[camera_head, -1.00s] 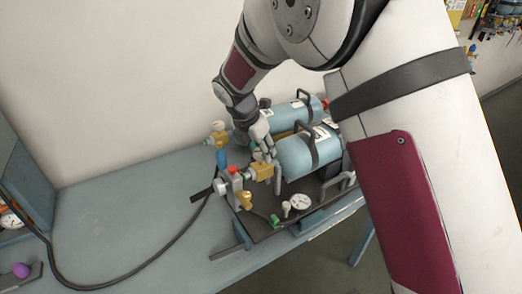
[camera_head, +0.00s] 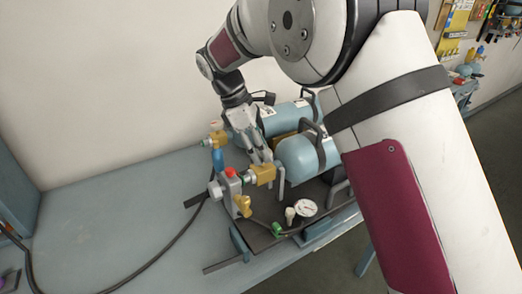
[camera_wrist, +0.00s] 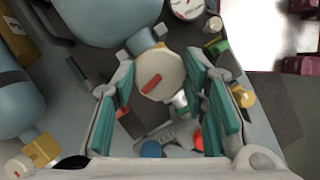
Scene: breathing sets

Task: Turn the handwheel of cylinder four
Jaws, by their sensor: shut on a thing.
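My gripper (camera_wrist: 160,95) has its teal-padded fingers shut on a round cream handwheel (camera_wrist: 158,73) with a red bar mark, one finger on each side. The handwheel sits on the valve of a blue cylinder (camera_wrist: 105,15). In the head view my gripper (camera_head: 262,158) reaches down to the valve end of the front blue cylinder (camera_head: 298,158), by a brass valve body (camera_head: 264,175). The handwheel is hidden there by the fingers. I cannot read a number on the cylinder.
A second blue cylinder (camera_head: 285,118) lies behind, with its brass valve (camera_head: 213,139). A grey block with a red button (camera_head: 230,172), a brass fitting (camera_head: 243,204) and a white gauge (camera_head: 306,207) stand close in front. A black hose (camera_head: 170,245) crosses the bench, whose left part (camera_head: 100,215) is mostly clear.

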